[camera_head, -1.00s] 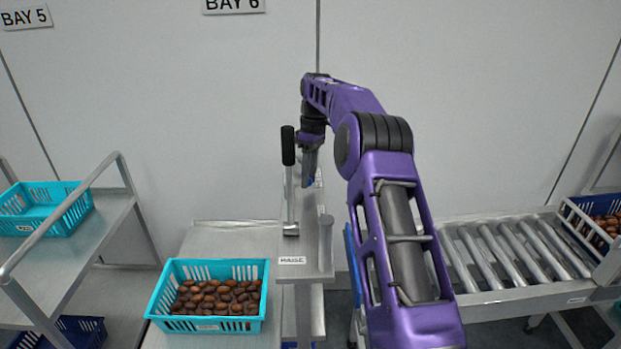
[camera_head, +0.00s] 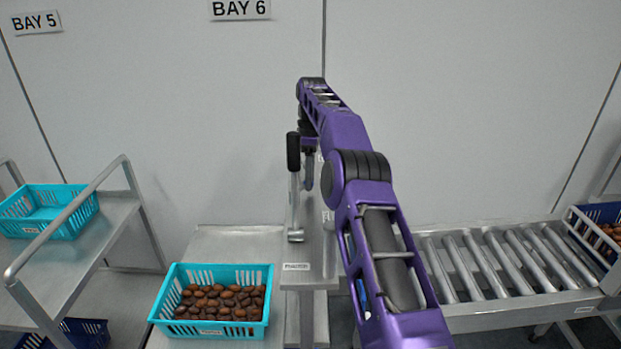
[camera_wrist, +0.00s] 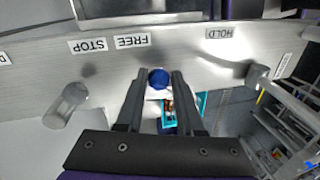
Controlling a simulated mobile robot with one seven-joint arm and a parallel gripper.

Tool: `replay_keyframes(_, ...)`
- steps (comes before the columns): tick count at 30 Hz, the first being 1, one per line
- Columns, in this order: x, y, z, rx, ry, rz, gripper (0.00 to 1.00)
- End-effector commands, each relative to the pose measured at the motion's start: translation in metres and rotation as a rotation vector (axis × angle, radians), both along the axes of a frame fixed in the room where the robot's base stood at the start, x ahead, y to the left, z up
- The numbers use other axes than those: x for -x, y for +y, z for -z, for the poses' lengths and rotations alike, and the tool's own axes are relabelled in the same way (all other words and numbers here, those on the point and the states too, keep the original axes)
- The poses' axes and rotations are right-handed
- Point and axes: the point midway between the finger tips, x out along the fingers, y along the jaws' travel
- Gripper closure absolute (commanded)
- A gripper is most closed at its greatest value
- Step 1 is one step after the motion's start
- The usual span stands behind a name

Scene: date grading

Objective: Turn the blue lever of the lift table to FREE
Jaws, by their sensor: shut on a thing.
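The blue lever's round knob (camera_wrist: 158,78) sits between the two fingertips of my gripper (camera_wrist: 158,82) in the wrist view, and the jaws are shut on it. The knob is beside the FREE label (camera_wrist: 132,41), a little toward the HOLD label (camera_wrist: 219,33). The lever's shaft is hidden. In the head view my gripper (camera_head: 308,183) is low over the grey lift table's panel (camera_head: 312,255), just right of a black-handled lever (camera_head: 294,190). The blue knob cannot be made out clearly there.
A STOP label (camera_wrist: 87,46) and a metal post (camera_wrist: 68,103) are beside FREE. A teal basket of dates (camera_head: 160,305) stands left of the panel. A roller conveyor (camera_head: 490,265) is right, a cart with an empty teal basket (camera_head: 80,222) left.

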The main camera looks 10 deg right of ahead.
Motion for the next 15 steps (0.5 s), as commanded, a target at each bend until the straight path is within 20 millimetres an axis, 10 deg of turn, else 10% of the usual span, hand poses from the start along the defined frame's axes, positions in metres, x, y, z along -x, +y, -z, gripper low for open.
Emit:
replay_keyframes(4, -0.0002, 0.0054, -0.0010, -0.009, -0.001, -0.003, 1.00)
replay_keyframes(5, -0.0001, 0.0055, -0.0010, -0.009, -0.001, -0.003, 0.60)
replay_keyframes(9, 0.0001, 0.0046, -0.0007, -0.008, 0.000, -0.003, 0.35)
replay_keyframes(15, 0.0003, 0.0025, -0.0002, -0.005, 0.000, -0.001, 0.33)
